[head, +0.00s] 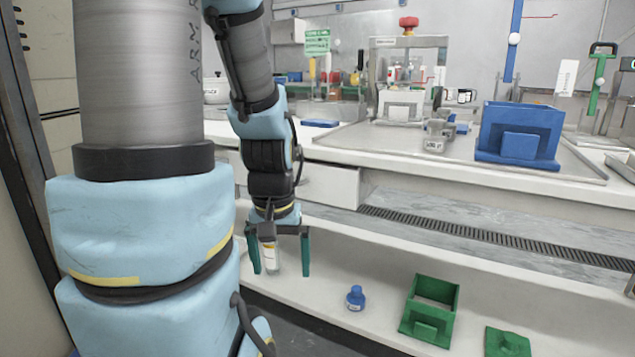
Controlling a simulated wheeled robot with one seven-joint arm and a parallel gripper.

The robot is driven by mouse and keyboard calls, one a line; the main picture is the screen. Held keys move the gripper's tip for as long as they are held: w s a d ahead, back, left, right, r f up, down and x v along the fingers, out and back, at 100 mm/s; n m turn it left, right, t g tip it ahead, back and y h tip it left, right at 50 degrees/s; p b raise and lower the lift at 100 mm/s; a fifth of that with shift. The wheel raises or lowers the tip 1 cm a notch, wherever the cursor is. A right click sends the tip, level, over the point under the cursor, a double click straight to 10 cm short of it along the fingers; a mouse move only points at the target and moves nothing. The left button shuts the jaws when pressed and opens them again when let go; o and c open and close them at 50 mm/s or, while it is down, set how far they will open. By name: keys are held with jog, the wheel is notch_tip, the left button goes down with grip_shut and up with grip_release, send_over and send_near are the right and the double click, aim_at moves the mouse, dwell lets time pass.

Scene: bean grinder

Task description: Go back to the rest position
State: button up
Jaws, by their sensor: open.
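My gripper (281,272) hangs from my arm, pointing down at the left of the lower shelf. Its two green fingers are spread apart. A small pale bottle or jar with a yellowish part (270,257) shows between the fingers, nearer the left one. The gripper hides part of it, and I cannot tell whether a finger touches it.
The lower shelf holds a small blue bottle (355,298), an open green box (429,312) and a green piece (507,343). The counter (345,150) above carries a blue box (519,135) and a grinder-like frame (408,75). A drawer front (330,186) is close beside my arm.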

notch_tip(320, 180, up, 29)
jog(key=p, duration=2.7)
jog(key=shift+w, duration=0.15)
